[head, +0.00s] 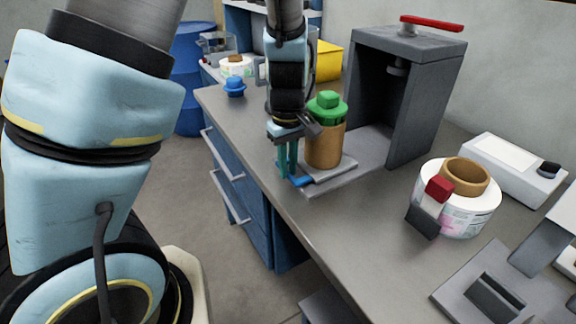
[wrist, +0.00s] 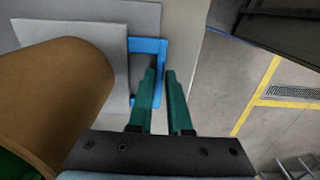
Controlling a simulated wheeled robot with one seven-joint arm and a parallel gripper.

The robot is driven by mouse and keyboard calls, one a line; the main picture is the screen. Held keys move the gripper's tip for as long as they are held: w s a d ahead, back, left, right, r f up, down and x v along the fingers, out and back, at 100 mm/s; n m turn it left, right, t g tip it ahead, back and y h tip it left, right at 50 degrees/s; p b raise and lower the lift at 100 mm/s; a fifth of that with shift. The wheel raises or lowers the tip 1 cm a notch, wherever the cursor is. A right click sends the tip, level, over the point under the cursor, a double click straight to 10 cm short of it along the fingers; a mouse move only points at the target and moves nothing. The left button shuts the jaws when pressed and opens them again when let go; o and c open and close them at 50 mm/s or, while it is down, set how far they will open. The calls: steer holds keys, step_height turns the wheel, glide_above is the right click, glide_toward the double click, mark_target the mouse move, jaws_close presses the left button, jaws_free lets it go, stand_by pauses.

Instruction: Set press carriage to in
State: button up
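The press (head: 425,75) is a dark grey frame at the back of the bench. Its carriage (head: 335,176) is a light grey plate extending out of the press opening towards the left front; it also shows in the wrist view (wrist: 95,14). A blue handle (head: 301,181) sits at its outer end. A brown core (head: 325,148) stands upright on the carriage with a green plug (head: 326,107) on top. My gripper (head: 287,176) points down at the handle. In the wrist view its teal fingers (wrist: 161,72) lie close on either side of the handle's outer bar (wrist: 163,55).
A red lever (head: 432,23) tops the press. A white label reel (head: 470,213) with a brown core and a red-topped block (head: 438,190) stand to the right. A blue knobbed part (head: 234,86) sits at the bench's far left.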

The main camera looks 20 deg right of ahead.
jaws_close()
stand_by(0.9)
